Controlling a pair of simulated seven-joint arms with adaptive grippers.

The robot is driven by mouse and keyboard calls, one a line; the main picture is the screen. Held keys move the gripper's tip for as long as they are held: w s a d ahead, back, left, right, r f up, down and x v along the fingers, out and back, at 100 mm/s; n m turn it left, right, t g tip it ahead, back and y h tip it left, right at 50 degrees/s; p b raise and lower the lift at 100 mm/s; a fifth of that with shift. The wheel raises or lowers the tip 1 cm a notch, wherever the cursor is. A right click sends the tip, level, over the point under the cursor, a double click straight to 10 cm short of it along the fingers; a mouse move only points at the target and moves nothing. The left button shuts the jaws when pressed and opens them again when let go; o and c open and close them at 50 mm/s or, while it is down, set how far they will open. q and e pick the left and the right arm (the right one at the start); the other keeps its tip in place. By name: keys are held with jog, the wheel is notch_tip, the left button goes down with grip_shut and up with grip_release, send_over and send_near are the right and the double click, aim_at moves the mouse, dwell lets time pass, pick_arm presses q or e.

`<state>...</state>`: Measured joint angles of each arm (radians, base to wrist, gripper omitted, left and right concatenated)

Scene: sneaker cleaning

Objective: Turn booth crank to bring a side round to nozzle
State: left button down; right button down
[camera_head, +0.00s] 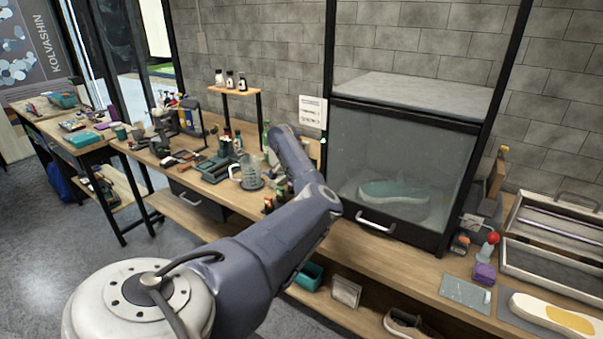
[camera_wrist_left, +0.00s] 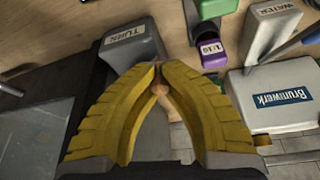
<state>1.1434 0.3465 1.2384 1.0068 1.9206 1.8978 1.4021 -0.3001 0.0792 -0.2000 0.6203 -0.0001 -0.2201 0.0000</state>
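The glass-fronted booth (camera_head: 395,145) stands on the bench in the head view, with its front panel down. A pale teal shoe (camera_head: 395,192) lies inside, dimmed by the glass. My left arm reaches to the booth's left side and hides its own gripper there. In the left wrist view, the yellow fingers of my left gripper (camera_wrist_left: 158,70) come together around a small brown knob (camera_wrist_left: 159,88), which looks like the crank's handle. A grey block labelled TURN (camera_wrist_left: 128,40) is just beyond the fingertips. The rest of the crank is mostly hidden. My right gripper is not in view.
A grey Brunwerk unit (camera_wrist_left: 280,98), a block labelled WATER (camera_wrist_left: 272,28) and a purple-ended part (camera_wrist_left: 212,52) crowd the fingers' right. A jug (camera_head: 251,172) and small bottles stand left of the booth. An open case (camera_head: 550,240) lies right of it.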

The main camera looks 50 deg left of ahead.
pick_arm(q)
jog(key=shift+w+a+m+h, duration=0.2)
jog(key=shift+w+m+h, duration=0.15)
jog(key=shift+m, duration=0.45)
jog(key=shift+w+a+m+h, duration=0.15)
jog(key=shift+w+m+h, duration=0.15)
jog(key=shift+m, duration=0.5)
jog(key=shift+w+a+m+h, duration=0.2)
jog(key=shift+w+m+h, duration=0.15)
jog(key=shift+m, duration=0.45)
jog(key=shift+w+m, duration=0.1)
jog(key=shift+m, duration=0.2)
jog(key=c, duration=1.3)
grip_release()
jog(key=shift+a+r, duration=0.1)
jog(key=v, duration=1.2)
